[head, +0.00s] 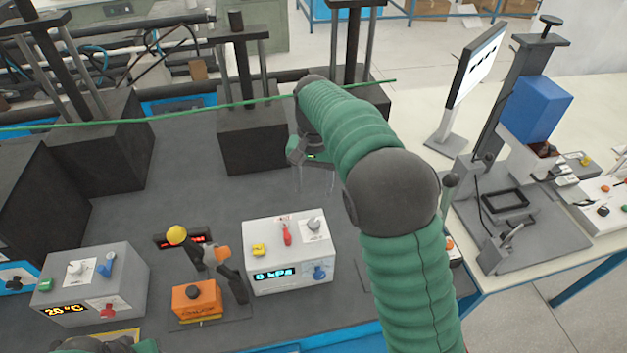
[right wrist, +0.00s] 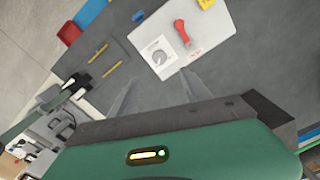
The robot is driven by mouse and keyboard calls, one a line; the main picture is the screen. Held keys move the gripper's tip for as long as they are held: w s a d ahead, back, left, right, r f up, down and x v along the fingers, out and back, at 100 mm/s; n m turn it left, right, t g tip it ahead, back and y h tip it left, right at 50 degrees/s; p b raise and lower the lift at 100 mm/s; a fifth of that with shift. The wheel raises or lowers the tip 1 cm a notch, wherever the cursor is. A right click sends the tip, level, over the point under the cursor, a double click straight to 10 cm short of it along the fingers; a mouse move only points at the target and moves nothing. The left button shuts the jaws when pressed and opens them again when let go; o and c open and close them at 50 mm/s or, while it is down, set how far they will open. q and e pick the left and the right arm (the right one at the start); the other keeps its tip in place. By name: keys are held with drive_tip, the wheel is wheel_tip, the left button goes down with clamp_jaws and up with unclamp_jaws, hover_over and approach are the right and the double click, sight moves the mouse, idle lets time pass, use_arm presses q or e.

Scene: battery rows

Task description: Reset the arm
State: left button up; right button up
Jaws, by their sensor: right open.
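My right arm, in a ribbed green sleeve, reaches in from the lower right of the head view. My right gripper (head: 316,178) hangs over the dark table, behind the white 0 kPa box (head: 289,253), with thin fingers apart and nothing between them. In the right wrist view, my right gripper (right wrist: 158,78) is open and empty, with the white box (right wrist: 205,43), its red lever and its grey knob just beyond the fingers. Only a small green and dark part of my left arm shows at the lower left edge of the head view; its gripper is out of sight.
A 20 °C box (head: 92,283) and an orange button box (head: 198,298) stand to the left. Dark press blocks (head: 252,145) line the back. A monitor (head: 476,62) and a blue-headed stand (head: 537,108) are on the right table. The dark table is clear left of the gripper.

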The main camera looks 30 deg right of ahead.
drive_tip(key=shift+r, duration=1.15)
drive_tip(key=s+a+f+n+t+b, duration=0.1)
drive_tip(key=s+a+f+n+b, duration=0.1)
drive_tip(key=s+f, duration=0.7)
drive_tip(key=s+a+f+n+t+b, duration=0.1)
drive_tip(key=s+a+f+n+b, duration=0.2)
drive_tip(key=s+f, duration=0.6)
drive_tip(key=s+a+n, duration=0.1)
drive_tip(key=n, duration=0.1)
drive_tip(key=shift+a+n+t, duration=0.3)
drive_tip(key=shift+f, duration=0.15)
